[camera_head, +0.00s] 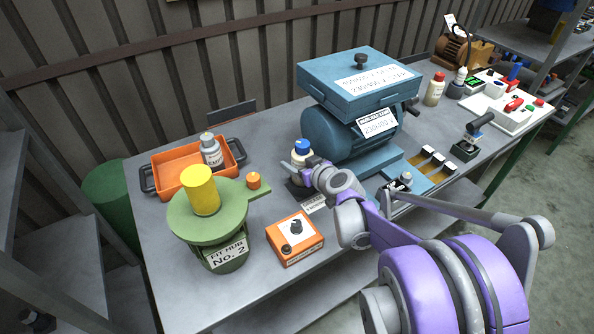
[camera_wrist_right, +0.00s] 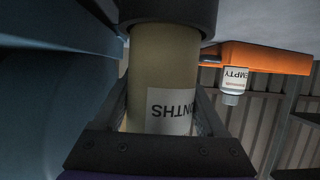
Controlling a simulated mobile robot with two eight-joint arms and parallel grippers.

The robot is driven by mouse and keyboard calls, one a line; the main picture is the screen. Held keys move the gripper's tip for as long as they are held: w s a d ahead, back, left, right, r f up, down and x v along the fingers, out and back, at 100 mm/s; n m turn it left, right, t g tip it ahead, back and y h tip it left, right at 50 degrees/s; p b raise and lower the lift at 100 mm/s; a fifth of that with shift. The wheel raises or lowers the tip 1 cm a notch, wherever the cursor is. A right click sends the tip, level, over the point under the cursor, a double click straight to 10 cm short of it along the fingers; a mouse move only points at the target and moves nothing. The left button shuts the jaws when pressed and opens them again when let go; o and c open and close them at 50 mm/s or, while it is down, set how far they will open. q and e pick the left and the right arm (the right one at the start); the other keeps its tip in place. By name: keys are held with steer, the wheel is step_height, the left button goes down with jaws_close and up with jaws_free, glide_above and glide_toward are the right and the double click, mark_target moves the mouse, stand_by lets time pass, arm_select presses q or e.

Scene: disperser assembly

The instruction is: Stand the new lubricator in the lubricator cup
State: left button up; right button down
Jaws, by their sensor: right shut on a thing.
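The new lubricator (camera_head: 301,155) is a cream bottle with a blue cap, upright at the left end of the blue machine. My right gripper (camera_head: 302,171) is shut around its body. In the right wrist view, which is upside down, the cream body of the lubricator (camera_wrist_right: 165,60) with a part-seen label fills the jaws of my right gripper (camera_wrist_right: 165,95). A dark round rim, the lubricator cup (camera_wrist_right: 168,14), surrounds or meets its lower end; I cannot tell how deep it sits. In the head view the cup is mostly hidden behind the gripper. My left gripper is not in view.
An orange tray (camera_head: 164,171) holds a grey bottle labelled EMPTY (camera_head: 211,153). A green hub stand (camera_head: 180,222) with a yellow cylinder (camera_head: 201,190) and an orange knob box (camera_head: 295,240) stand in front. The blue machine (camera_head: 350,135) is close to the right of my gripper.

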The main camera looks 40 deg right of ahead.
steer(key=shift+f, duration=1.5)
steer(key=shift+f+b, duration=0.1)
steer(key=shift+b, duration=0.25)
jaws_free()
steer(key=shift+s+r, duration=0.1)
steer(key=shift+r, duration=0.15)
steer(key=p+v, duration=0.2)
steer(key=v, duration=0.9)
steer(key=shift+s, duration=0.35)
steer(key=shift+a, duration=0.1)
